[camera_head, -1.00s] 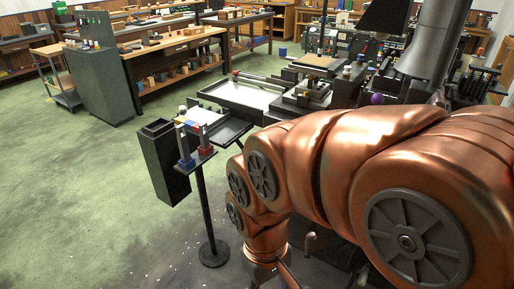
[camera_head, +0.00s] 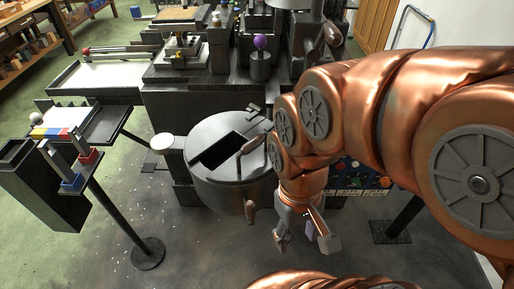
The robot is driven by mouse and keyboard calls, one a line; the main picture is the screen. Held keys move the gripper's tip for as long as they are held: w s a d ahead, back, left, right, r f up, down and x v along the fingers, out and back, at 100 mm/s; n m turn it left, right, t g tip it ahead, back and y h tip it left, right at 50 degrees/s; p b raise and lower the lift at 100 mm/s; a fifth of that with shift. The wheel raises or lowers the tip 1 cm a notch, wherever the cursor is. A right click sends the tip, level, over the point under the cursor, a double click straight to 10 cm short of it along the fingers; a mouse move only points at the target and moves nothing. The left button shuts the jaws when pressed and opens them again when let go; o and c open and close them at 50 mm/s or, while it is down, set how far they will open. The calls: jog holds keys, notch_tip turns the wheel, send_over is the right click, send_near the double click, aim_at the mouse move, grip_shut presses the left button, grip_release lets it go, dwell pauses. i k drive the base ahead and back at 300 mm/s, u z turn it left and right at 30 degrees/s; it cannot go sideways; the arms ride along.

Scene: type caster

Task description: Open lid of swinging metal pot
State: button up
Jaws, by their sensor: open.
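A round grey metal pot (camera_head: 207,190) stands near the middle of the head view, left of my arm. Its flat lid (camera_head: 205,132) has a dark rectangular area across it, and I cannot tell whether this is an opening or a dark panel. A dark brownish handle (camera_head: 250,147) sticks out at the lid's right side. Another grip-like piece (camera_head: 250,210) hangs at the pot's lower right front. My gripper (camera_head: 304,240) points down to the right of the pot, open, with nothing seen between its fingers and apart from the pot. My arm hides the pot's right edge.
A dark stand with blue and red blocks (camera_head: 72,182) and a tall dark bin (camera_head: 45,200) are at left. Machinery with a purple ball (camera_head: 260,42) stands behind the pot. A dark panel with coloured pieces (camera_head: 360,178) is right of my gripper. Floor in front is clear.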

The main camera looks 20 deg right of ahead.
aim_at(252, 162)
jog(key=z, duration=0.05)
jog(key=k, duration=0.45)
jog(key=u, duration=0.95)
jog(key=i, duration=0.95)
jog(key=u, duration=0.05)
